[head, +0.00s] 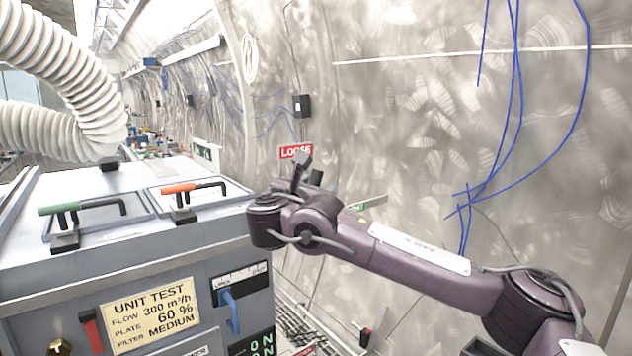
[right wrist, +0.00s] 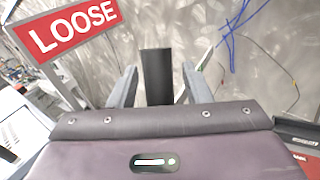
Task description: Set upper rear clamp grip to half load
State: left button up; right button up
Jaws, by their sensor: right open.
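My right gripper (head: 302,168) reaches to the tunnel wall, beside the red LOOSE sign (head: 296,151). In the right wrist view the gripper (right wrist: 159,82) is open, with its two grey fingers apart. A dark upright bar (right wrist: 157,72), which looks like the clamp grip, stands between the fingers with a gap on each side. The red LOOSE sign (right wrist: 75,25) is at the upper left there. In the head view the clamp is mostly hidden behind my gripper and wrist. A green sign (head: 357,207) shows partly behind my arm. My left gripper is not in view.
A grey unit (head: 60,295) with green (head: 60,209) and orange (head: 192,188) handles, a blue lever (head: 230,308) and a UNIT TEST card (head: 152,314) stands at the left. A white ribbed hose (head: 70,75) hangs above it. Blue cables (head: 515,120) hang on the wall at right.

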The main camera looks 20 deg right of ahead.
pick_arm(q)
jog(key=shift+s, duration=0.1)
pick_arm(e)
jog(key=shift+w, duration=0.1)
grip_shut()
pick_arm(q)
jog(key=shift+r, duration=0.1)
